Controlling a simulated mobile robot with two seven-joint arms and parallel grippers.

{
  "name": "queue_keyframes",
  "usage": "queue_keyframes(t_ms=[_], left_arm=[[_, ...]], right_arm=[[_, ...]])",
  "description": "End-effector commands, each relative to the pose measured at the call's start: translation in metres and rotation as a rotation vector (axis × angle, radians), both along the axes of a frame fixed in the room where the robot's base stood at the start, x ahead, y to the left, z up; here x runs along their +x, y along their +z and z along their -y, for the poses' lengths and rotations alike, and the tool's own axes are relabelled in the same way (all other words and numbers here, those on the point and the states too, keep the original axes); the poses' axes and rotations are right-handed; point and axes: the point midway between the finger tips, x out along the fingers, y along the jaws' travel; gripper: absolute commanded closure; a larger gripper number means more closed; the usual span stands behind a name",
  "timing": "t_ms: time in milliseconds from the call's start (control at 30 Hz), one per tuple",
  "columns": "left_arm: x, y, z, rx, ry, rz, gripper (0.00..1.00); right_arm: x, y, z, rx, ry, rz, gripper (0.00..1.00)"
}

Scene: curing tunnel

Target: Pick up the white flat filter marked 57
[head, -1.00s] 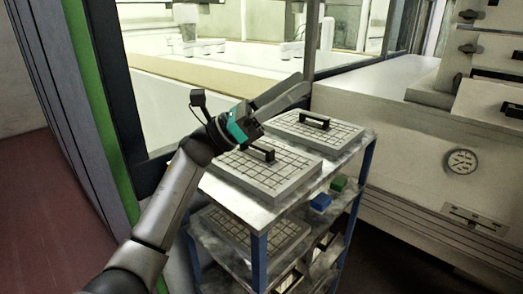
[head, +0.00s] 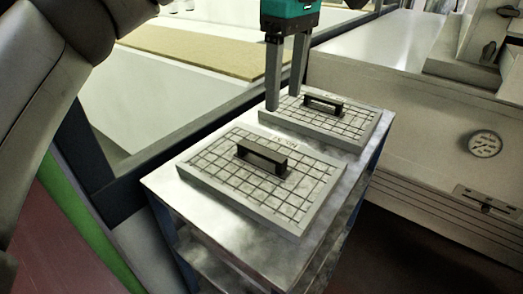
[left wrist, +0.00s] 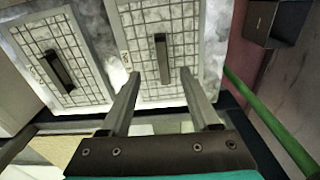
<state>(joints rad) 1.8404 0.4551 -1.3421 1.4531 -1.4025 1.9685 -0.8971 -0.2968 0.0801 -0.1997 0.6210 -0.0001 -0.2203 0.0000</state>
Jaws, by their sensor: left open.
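Two flat, whitish-grey square filters with grid tops and black bar handles lie on the cart top. The near filter (head: 215,163) and the far filter (head: 345,128) show in the head view. Each has a small edge mark too blurred to read, so I cannot tell which is 57. My left gripper (head: 284,100) points down, open and empty, its fingers overlapping the far filter's left corner in the head view. In the left wrist view, the open fingers (left wrist: 160,80) reach toward the right-hand filter (left wrist: 184,40), with its handle between their lines; the other filter (left wrist: 84,58) is left.
A pale machine with a round vent-like dial (head: 485,144) stands to the right. Clear space shows above the near filter.

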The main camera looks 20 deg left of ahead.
Motion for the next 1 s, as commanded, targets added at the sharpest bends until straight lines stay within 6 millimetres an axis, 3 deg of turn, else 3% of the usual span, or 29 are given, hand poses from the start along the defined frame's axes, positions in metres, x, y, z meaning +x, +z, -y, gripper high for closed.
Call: queue_keyframes(t_ms=[100, 200, 700, 1000], left_arm=[[0.002, 0.007, -0.017, 0.079, 0.045, 0.027, 0.38], [0.003, 0.003, -0.022, 0.098, 0.057, 0.031, 0.38], [0.006, -0.079, -0.033, 0.094, 0.055, 0.028, 0.38], [0.005, -0.103, -0.035, 0.094, 0.054, 0.027, 0.38]], right_arm=[[0.001, 0.000, 0.000, 0.000, 0.000, 0.001, 0.50], [0.001, -0.001, 0.000, 0.000, 0.000, 0.001, 0.50], [-0.004, -0.004, 0.000, 0.000, 0.000, -0.005, 0.50], [-0.004, 0.002, 0.000, 0.000, 0.000, -0.006, 0.50]])
